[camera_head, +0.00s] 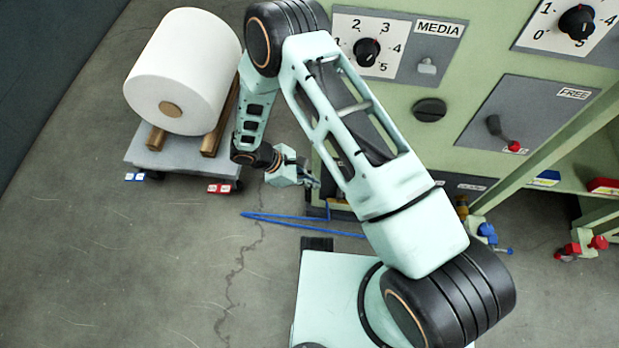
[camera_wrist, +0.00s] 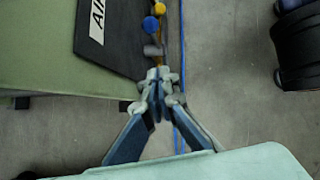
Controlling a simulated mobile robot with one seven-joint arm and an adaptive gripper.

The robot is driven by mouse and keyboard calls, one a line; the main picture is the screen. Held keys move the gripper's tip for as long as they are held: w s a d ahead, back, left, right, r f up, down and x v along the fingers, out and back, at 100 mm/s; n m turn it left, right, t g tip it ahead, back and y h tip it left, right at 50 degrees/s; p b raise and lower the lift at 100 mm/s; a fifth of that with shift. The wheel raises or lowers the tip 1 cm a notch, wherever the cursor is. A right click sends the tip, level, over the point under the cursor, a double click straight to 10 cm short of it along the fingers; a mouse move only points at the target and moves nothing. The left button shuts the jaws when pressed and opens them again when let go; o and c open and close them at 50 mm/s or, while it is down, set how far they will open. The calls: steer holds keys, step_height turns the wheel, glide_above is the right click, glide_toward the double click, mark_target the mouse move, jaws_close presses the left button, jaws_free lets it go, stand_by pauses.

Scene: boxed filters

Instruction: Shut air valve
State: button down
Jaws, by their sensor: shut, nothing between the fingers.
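In the wrist view a dark panel (camera_wrist: 112,42) with a white label reading "AIR" (camera_wrist: 97,20) is on the side of the green machine. At its edge are a blue round part (camera_wrist: 151,24), a yellow part (camera_wrist: 160,9) and a grey part (camera_wrist: 153,50); I cannot tell which is the valve handle. My gripper (camera_wrist: 158,76) is shut and empty, its tips just short of the grey part; contact cannot be told. In the head view my gripper (camera_head: 314,183) is low at the machine's left front corner, and my arm hides the air panel there.
A white roll (camera_head: 185,70) lies on a low cart (camera_head: 155,156) at left. A blue hose (camera_head: 285,221) lies on the floor. The machine (camera_head: 470,90) carries dials and a red-tipped lever (camera_head: 514,146). Blue (camera_head: 487,233) and red (camera_head: 572,249) fittings sit lower right. Floor at left is clear.

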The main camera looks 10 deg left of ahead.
mark_target(341, 193)
steer(key=d+f, duration=0.1)
steer(key=d, duration=0.1)
steer(key=d+f+b, duration=0.1)
steer(key=f, duration=0.1)
steer(key=w+d+f, duration=0.1)
steer(key=d, duration=0.1)
steer(key=shift+w+d+f, duration=0.1)
steer(key=shift+d+f, duration=0.2)
steer(key=shift+d, duration=0.05)
steer(key=shift+w+d+b, duration=0.1)
steer(key=shift+d+b, duration=0.2)
steer(key=shift+d, duration=0.25)
steer(key=shift+d+y, duration=0.25)
steer(key=shift+y, duration=0.45)
